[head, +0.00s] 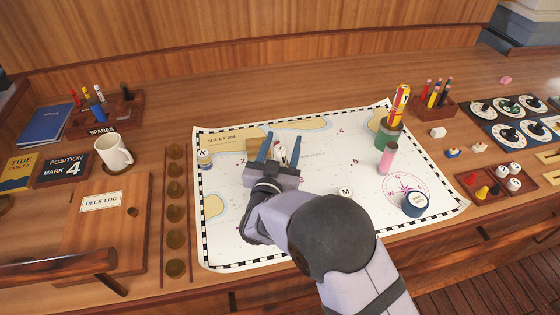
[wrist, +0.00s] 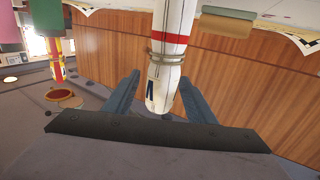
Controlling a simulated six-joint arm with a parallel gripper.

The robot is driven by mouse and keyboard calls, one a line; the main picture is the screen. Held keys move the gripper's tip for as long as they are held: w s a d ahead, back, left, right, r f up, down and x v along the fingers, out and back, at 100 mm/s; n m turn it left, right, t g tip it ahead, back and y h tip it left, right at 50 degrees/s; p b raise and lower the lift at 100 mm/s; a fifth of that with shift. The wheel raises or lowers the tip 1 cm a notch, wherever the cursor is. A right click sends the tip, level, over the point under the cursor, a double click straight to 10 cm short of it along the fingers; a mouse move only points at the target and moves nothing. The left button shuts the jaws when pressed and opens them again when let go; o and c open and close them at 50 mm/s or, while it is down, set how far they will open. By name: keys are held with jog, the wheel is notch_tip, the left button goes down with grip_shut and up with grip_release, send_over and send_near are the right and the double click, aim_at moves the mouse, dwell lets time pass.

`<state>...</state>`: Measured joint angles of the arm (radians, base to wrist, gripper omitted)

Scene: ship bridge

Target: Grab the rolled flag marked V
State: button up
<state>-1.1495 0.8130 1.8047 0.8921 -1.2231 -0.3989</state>
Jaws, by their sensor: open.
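A white rolled flag with a red band (wrist: 174,38) and a tie stands between my gripper's fingers in the wrist view. A dark letter-like mark near its end is partly turned away; I cannot read it for sure as V. In the head view the white roll (head: 280,154) shows between the blue fingers, over the chart's upper left. My gripper (head: 281,143) is open, with one finger on each side of the roll; the fingers (wrist: 160,80) look apart from it. A yellow and red rolled flag (head: 401,96) stands in a green holder (head: 387,134) at the right.
A brown block (head: 256,147) is close to the left finger. A mug (head: 113,152) and deck log (head: 104,222) lie left. The chart's middle is mostly clear.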

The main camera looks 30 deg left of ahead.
jog(key=shift+w+a, duration=0.15)
jog(key=shift+w, duration=0.3)
jog(key=c, duration=1.2)
jog(key=shift+r, duration=0.15)
notch_tip(320, 180, up, 10)
jog(key=shift+f+b, duration=0.1)
jog(key=shift+b, duration=1)
